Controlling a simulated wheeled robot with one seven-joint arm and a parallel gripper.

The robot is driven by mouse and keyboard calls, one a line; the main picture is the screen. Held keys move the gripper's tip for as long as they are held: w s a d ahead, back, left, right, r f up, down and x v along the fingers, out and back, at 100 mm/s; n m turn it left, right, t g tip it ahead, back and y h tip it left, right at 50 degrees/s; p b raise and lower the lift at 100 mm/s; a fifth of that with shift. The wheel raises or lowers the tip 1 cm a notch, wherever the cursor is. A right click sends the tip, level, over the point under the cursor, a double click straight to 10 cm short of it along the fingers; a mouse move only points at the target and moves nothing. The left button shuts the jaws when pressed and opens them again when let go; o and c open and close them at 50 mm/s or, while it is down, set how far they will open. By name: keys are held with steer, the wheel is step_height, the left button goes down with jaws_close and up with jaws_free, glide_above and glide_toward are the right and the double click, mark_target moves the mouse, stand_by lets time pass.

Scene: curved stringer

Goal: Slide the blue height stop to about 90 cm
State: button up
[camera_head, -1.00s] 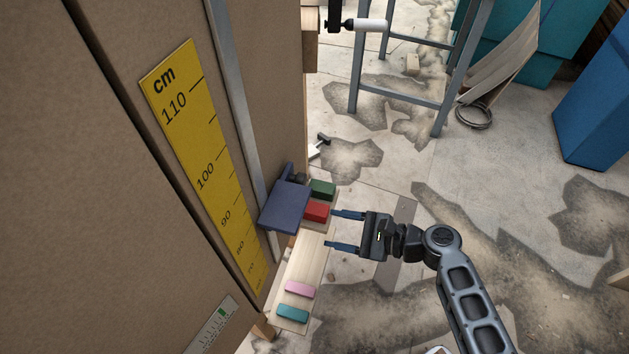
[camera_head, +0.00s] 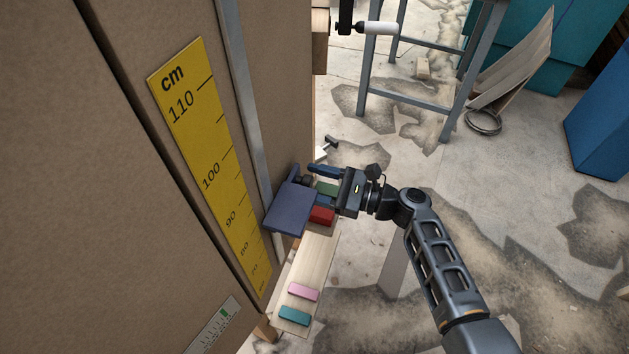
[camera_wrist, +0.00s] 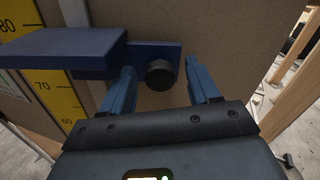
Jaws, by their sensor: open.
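The blue height stop (camera_head: 291,209), a flat plate with a bracket, sits on the grey vertical rail (camera_head: 243,100) beside the yellow cm scale (camera_head: 205,150). In the wrist view the stop (camera_wrist: 70,48) overlaps the scale (camera_wrist: 58,98) between the 80 and 70 marks; the angle makes its exact height unclear. A round black knob (camera_wrist: 160,75) projects from the bracket. My gripper (camera_head: 314,183) is open at the stop's right side. In the wrist view my gripper (camera_wrist: 161,76) has one finger on each side of the knob; contact cannot be told.
Below the stop, a pale wooden board (camera_head: 312,255) carries pink (camera_head: 303,292) and teal (camera_head: 294,315) blocks. Red (camera_head: 321,215) and green (camera_head: 327,188) blocks lie close to my gripper. A grey metal frame (camera_head: 415,100) stands behind. The floor at right is open.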

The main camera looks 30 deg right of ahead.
steer(key=shift+w+a, duration=0.1)
steer(key=shift+c, duration=0.2)
jaws_close()
stand_by(0.4)
